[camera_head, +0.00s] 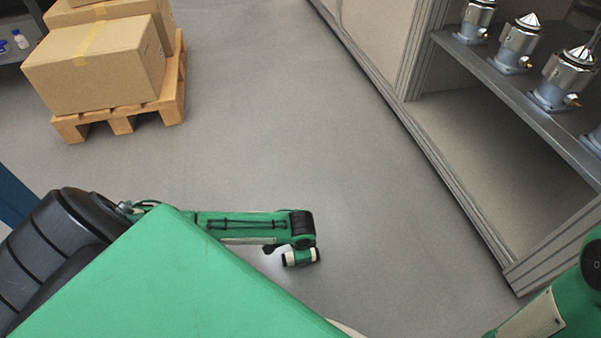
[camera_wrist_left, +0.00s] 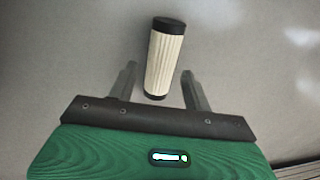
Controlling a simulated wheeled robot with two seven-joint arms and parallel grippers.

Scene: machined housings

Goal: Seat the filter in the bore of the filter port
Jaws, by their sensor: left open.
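The filter (camera_wrist_left: 165,52), a pale pleated cylinder with black end caps, shows in the left wrist view. It is slightly tilted in the picture, against a plain grey background. My left gripper (camera_wrist_left: 159,70) is open, with one finger on each side of the filter's lower part. A gap shows between each finger and the filter. I cannot tell whether the filter rests on a surface. I cannot identify the filter port. My right gripper is out of view.
Several metal housings (camera_head: 517,45) with brass fittings stand on a grey shelf (camera_head: 518,92) at the upper right. Cardboard boxes (camera_head: 98,72) sit on a wooden pallet (camera_head: 172,98) at the upper left. The floor (camera_head: 290,120) between them is clear.

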